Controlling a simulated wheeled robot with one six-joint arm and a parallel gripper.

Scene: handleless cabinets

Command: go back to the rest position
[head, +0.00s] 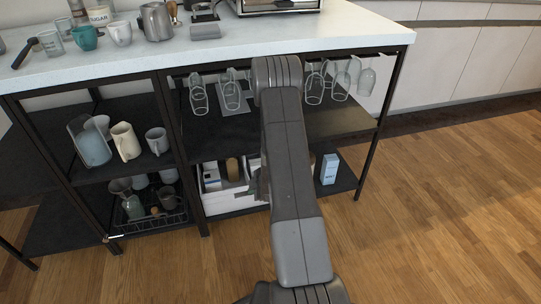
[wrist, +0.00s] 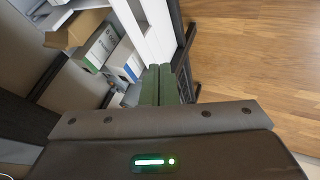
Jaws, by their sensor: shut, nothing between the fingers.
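My gripper (wrist: 160,85) shows in the wrist view as two dark green fingers side by side, shut with nothing between them. The gripper appears near the white bin (head: 222,201) on the low shelf. In the wrist view a white upright panel edge (wrist: 158,38) is just beyond the fingertips; I cannot tell whether they touch.
A black-framed shelf unit with a pale countertop (head: 335,38) stands ahead. Wine glasses (head: 314,85) hang under it. A jug (head: 92,146) and mugs stand on the left shelves. A blue-white carton (head: 330,169) is low right. The wooden floor (head: 450,200) at right is clear.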

